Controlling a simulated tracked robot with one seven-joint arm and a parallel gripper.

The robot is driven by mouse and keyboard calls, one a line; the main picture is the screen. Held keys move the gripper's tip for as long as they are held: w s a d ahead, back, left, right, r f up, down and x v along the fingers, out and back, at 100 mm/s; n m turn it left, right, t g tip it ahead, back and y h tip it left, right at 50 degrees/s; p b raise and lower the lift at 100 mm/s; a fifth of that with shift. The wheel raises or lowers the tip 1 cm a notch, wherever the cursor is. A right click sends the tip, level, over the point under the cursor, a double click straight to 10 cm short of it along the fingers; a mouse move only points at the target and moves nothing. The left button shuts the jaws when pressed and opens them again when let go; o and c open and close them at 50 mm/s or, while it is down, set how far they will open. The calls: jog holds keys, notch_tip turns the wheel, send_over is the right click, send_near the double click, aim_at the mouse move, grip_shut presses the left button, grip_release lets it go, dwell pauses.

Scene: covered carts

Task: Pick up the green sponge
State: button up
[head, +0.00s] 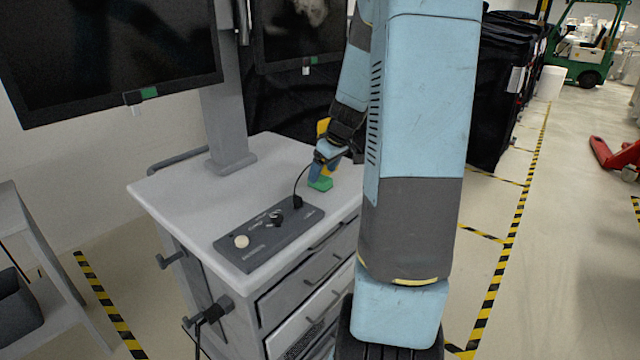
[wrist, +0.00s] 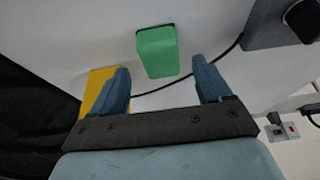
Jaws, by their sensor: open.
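The green sponge (head: 320,184) lies on the white top of the cart (head: 180,178), near its right side. In the wrist view the sponge (wrist: 157,52) is a small green block just ahead of the fingertips and between their lines. My gripper (head: 317,171) is above the sponge, with its blue fingers pointing down. In the wrist view my gripper (wrist: 159,76) is open, with nothing between its fingers. A yellow object (wrist: 97,88) is beside the left finger; part of it is hidden behind that finger.
A dark control box (head: 270,235) with a knob and a cable sits on the cart top. The cable (wrist: 183,80) runs close behind the sponge and fingers. A monitor post (head: 228,120) rises at the back. The cart's left top is clear.

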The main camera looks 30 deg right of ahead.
aim_at(321, 178)
jog(key=shift+x, duration=1.5)
jog(key=shift+c, duration=0.4)
jog(key=c, duration=1)
jog(key=shift+r, duration=0.55)
jog(key=shift+c, duration=0.2)
notch_tip(321, 178, up, 3)
jog(key=shift+s+a+f, duration=0.1)
jog(key=shift+s+f, duration=0.05)
jog(key=shift+f, duration=0.05)
jog(key=s+a+r, duration=0.4)
jog(key=s+r, duration=0.5)
jog(key=s, duration=0.4)
jog(key=shift+s+r, duration=0.15)
jog(key=shift+r, duration=0.05)
